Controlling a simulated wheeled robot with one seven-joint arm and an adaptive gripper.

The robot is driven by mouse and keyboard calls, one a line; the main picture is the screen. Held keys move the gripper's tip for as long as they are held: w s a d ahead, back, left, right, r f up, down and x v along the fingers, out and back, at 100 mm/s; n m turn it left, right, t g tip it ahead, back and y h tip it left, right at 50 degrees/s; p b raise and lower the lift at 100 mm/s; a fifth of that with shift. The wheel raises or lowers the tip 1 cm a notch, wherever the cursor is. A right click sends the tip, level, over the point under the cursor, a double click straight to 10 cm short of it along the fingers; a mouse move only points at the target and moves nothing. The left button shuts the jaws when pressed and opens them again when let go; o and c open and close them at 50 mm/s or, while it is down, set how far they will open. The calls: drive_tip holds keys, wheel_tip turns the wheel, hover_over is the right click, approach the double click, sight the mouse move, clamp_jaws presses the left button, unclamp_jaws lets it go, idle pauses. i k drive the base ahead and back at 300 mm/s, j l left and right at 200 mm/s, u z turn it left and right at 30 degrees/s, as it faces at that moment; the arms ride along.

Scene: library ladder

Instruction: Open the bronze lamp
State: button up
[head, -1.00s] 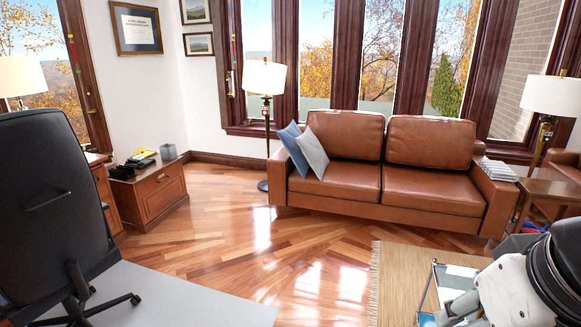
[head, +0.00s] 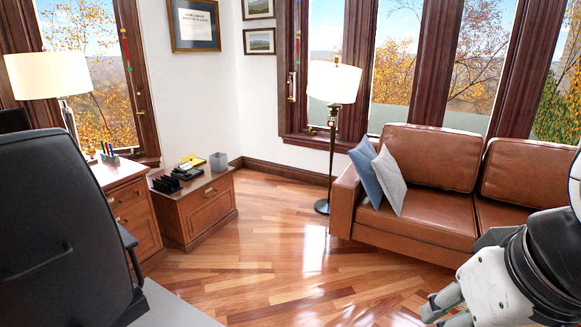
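A floor lamp (head: 332,95) with a cream shade and a dark bronze-looking pole stands in the head view, between the corner and the left end of the sofa. Its round dark base rests on the wood floor. Its shade looks lit or sunlit; I cannot tell which. A second lamp (head: 48,75) with a cream shade and a silvery stem stands on the desk at the far left. My gripper (head: 442,308) is at the lower right, well apart from both lamps. Its fingers show only in part, and I see nothing held in it.
A black office chair (head: 65,230) fills the lower left, in front of the desk (head: 130,205). A low wooden cabinet (head: 205,205) stands behind it with small items on top. A brown leather sofa (head: 430,185) with two cushions stands at right. The wood floor (head: 285,270) between is clear.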

sight(322, 206)
drive_tip(key=i, duration=2.15)
drive_tip(key=i+z, duration=0.1)
drive_tip(key=i, duration=0.4)
drive_tip(key=i+j+z, duration=0.1)
drive_tip(key=i, duration=0.4)
drive_tip(key=i+j+z, duration=0.15)
drive_tip(key=i, duration=0.3)
drive_tip(key=i+j+z, duration=0.1)
drive_tip(key=i, duration=0.4)
drive_tip(key=i+j+z, duration=0.25)
drive_tip(key=i, duration=0.15)
drive_tip(key=i+j+z, duration=0.25)
drive_tip(key=i, duration=0.1)
